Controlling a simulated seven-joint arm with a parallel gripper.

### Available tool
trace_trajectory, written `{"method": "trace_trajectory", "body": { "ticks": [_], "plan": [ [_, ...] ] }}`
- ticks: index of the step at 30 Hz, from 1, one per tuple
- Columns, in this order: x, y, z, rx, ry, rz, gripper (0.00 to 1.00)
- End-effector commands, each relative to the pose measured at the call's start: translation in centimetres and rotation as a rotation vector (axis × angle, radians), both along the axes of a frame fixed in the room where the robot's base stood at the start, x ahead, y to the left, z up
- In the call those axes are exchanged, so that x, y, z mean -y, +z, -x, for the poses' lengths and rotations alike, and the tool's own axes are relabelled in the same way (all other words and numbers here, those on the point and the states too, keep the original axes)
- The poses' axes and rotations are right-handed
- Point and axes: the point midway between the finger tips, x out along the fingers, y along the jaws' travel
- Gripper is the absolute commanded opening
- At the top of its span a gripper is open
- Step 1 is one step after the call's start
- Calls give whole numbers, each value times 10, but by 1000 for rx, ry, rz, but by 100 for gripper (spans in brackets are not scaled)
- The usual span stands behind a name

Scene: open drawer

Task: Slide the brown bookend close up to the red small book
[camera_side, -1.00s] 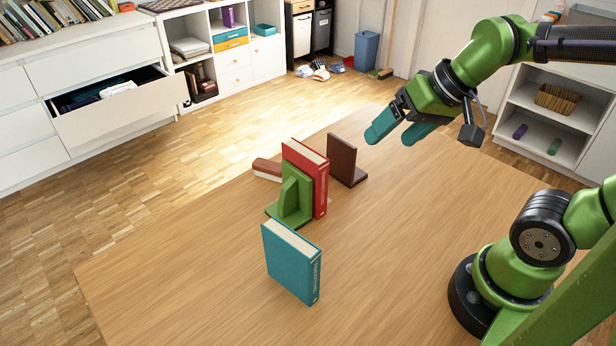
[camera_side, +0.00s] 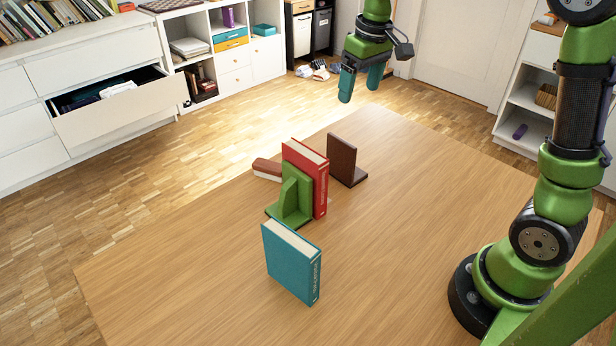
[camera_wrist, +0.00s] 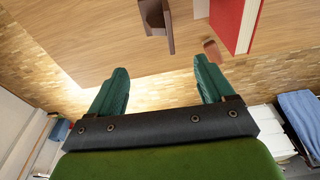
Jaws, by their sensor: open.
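The red book (camera_side: 320,181) stands upright on the table, with a green bookend (camera_side: 290,202) in front of its near left side. The brown bookend (camera_side: 342,160) stands behind and to the right of the red book, with a gap between them. In the wrist view the brown bookend (camera_wrist: 157,14) is at the top and the red book (camera_wrist: 234,22) is to its right, partly cut off. My gripper (camera_side: 359,86) is high above the far edge of the table, pointing down, its fingers apart and empty. Its fingers also show in the wrist view (camera_wrist: 162,84).
A teal book (camera_side: 291,263) stands alone nearer the front. The table (camera_side: 430,220) is clear to the right of the brown bookend. An open drawer (camera_side: 120,110) is far off at left.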

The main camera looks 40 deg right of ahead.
Motion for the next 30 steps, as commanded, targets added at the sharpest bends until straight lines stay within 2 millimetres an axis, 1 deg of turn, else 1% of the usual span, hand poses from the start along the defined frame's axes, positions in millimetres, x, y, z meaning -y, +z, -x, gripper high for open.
{"method": "trace_trajectory", "body": {
  "ticks": [7,11,14,30],
  "plan": [
    [-1,-1,0,1,-1,-1,82],
    [0,-10,-1,-1,-1,-1,82],
    [0,-24,-3,-4,-2,-1,82],
    [1,-129,-18,-4,-2,-1,82]
  ]
}}
